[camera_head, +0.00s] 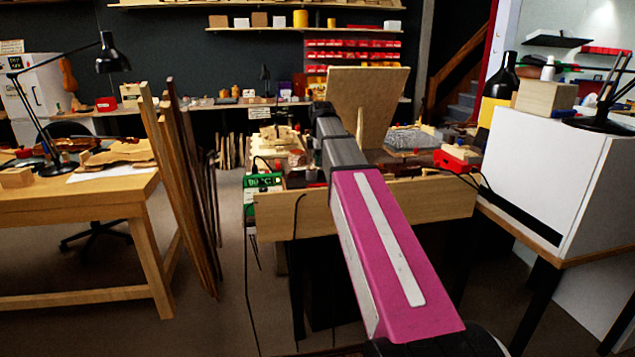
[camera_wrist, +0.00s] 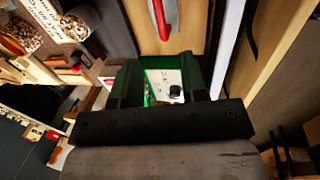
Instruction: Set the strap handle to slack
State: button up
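No part is clearly recognisable as the strap handle. In the wrist view a red bar (camera_wrist: 161,20) with a pale edge lies against a wooden surface at the top, and it may be the handle. My gripper (camera_wrist: 160,62) is open, its two dark fingers apart with nothing held between them. Beyond the fingers shows a green box (camera_wrist: 172,84) with a white face and a black knob. The red bar is past the fingertips and apart from them. In the head view a green box with a display (camera_head: 264,182) stands at the bench's left front. My arm hides the gripper there.
The wooden bench (camera_head: 286,217) is ahead, with an upright wooden board (camera_head: 367,92) behind my arm. A red box (camera_head: 455,161) with a cable sits at its right. A white cabinet (camera_head: 540,180) stands close on the right. Tall boards (camera_head: 175,180) lean by the left table.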

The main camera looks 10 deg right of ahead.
aim_at(318, 185)
jog(key=f, duration=0.3)
jog(key=w+f, duration=0.1)
jog(key=f, duration=0.3)
jog(key=w+f, duration=0.1)
jog(key=f, duration=0.2)
jog(key=shift+f, duration=0.2)
jog(key=shift+c, duration=0.3)
